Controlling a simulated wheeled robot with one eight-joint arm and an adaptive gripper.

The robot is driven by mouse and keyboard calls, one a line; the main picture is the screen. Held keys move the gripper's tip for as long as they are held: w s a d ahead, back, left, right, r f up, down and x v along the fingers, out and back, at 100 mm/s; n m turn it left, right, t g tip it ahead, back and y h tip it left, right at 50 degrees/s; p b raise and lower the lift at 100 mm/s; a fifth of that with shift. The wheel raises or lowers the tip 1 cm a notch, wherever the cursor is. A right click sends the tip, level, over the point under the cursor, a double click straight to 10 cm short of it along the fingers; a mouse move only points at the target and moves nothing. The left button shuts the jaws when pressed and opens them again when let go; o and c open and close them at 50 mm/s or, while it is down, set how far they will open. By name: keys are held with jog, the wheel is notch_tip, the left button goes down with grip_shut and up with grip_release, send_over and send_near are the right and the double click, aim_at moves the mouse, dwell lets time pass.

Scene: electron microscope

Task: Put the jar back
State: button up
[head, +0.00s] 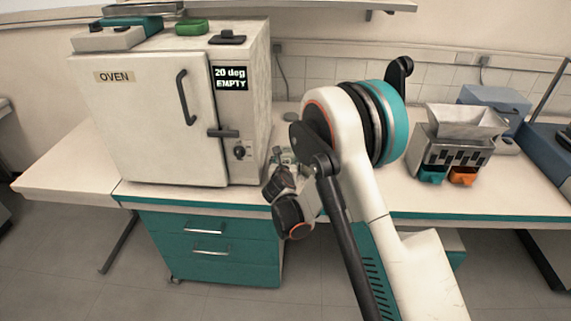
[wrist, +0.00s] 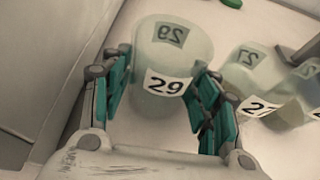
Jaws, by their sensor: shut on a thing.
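A translucent pale jar labelled 29 (wrist: 168,60) stands between the teal finger pads of my gripper (wrist: 163,78) in the wrist view. The gripper is shut on the jar, with one finger at its left side and one at its right. I cannot tell whether the jar's base touches the bench. In the head view my gripper (head: 284,165) is beside the oven's right side, over the bench, largely hidden by my own arm. The jar cannot be made out there.
A jar labelled 27 (wrist: 246,68) stands close to the right, with another jar (wrist: 300,95) beside it. The oven (head: 150,120) is closed; its display reads "20 deg EMPTY". A hopper device with teal and orange trays (head: 460,150) stands on the bench (head: 480,205) at the right.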

jog(key=o, duration=0.9)
jog(key=shift+c, duration=0.2)
jog(key=shift+s+r, duration=0.2)
jog(key=shift+r, duration=0.05)
jog(key=p+v, duration=0.3)
jog(key=v, duration=0.8)
jog(key=shift+s, duration=0.3)
